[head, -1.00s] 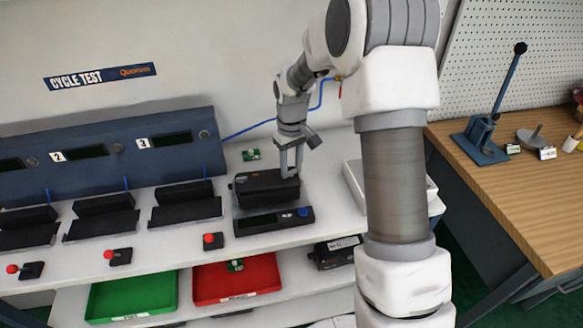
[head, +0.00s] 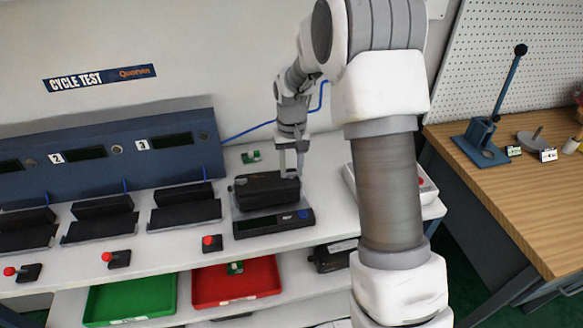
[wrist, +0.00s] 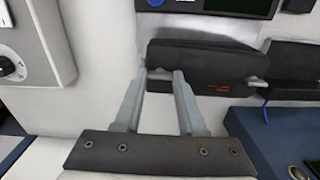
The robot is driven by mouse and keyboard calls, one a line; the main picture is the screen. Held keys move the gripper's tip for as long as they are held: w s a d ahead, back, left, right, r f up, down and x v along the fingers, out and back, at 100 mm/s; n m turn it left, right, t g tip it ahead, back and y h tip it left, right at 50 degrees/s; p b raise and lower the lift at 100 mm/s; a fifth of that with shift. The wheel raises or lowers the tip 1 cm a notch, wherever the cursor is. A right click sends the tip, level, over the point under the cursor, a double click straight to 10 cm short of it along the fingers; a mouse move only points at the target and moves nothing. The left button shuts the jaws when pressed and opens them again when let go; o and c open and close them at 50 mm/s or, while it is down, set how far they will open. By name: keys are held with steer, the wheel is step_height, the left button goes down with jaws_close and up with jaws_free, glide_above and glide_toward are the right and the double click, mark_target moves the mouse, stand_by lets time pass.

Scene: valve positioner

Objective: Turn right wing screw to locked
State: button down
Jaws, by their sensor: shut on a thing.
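The black valve positioner (head: 266,192) lies on a dark unit with a display and a blue button (head: 303,214). It also shows in the wrist view (wrist: 205,65). My gripper (head: 292,174) points down at the positioner's right end. In the wrist view my gripper (wrist: 160,74) has its fingertips close together at the positioner's left end there, shut on a small part. I take this part to be the right wing screw; the fingers mostly hide it. A pale metal screw (wrist: 255,80) shows at the positioner's other end.
A white box with a knob (wrist: 25,50) stands beside the positioner. Black cradles (head: 186,205) and red buttons (head: 212,242) stand to the left on the bench. Green (head: 130,296) and red (head: 236,280) trays lie on the shelf below.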

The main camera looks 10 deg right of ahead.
mark_target(291, 172)
steer(key=shift+r, duration=0.1)
steer(key=shift+c, duration=2.4)
jaws_free()
step_height(291, 172, up, 17)
steer(key=p, duration=0.1)
steer(key=shift+r, duration=0.2)
